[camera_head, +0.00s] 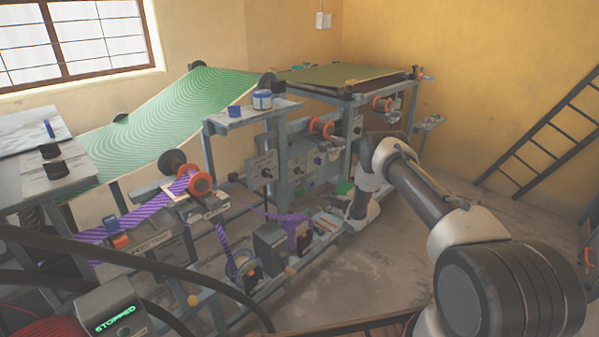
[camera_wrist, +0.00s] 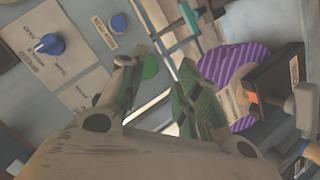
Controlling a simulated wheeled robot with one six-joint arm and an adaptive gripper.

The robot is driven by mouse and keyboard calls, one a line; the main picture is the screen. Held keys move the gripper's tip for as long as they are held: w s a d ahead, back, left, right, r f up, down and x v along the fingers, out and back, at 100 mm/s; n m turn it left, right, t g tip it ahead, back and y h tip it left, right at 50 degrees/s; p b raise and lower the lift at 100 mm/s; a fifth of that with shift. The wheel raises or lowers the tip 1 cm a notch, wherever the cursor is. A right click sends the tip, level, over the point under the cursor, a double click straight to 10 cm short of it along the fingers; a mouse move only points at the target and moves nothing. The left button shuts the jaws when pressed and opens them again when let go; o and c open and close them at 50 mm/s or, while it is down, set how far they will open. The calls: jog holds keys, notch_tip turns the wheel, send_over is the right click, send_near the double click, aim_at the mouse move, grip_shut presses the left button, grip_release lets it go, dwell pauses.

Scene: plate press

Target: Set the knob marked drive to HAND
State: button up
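No knob can be read as marked drive in either view. In the wrist view a blue knob with a white pointer (camera_wrist: 49,44) sits on a pale label plate at the upper left; its lettering is tilted and seems to read speed. My gripper (camera_wrist: 163,62) shows there with its two green-padded fingers apart and nothing between them. A green round button (camera_wrist: 150,67) shows behind the fingers, and a blue button (camera_wrist: 119,23) with a small label lies above. In the head view a dark knob (camera_head: 266,172) sits on a pale plate on the machine frame; its marking is too small to read.
A purple striped roll (camera_wrist: 235,75) and a dark box are right of the fingers. In the head view the grey machine frame carries green striped web (camera_head: 170,115) and orange-rimmed rollers (camera_head: 200,183). A display (camera_head: 115,319) reads STOPPED. A ladder (camera_head: 550,145) leans right; floor (camera_head: 365,270) is clear.

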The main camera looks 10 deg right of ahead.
notch_tip(320, 180, up, 6)
jog(key=w+a+n+t+y, duration=0.1)
jog(key=w+a+n+y, duration=0.1)
jog(key=w, duration=0.1)
jog(key=n+t+y, duration=0.2)
send_near(301, 172)
jog(key=w, duration=0.1)
jog(key=shift+x, duration=3.95)
jog(key=shift+s+a+f, duration=0.1)
jog(key=shift+s+a, duration=0.05)
grip_shut()
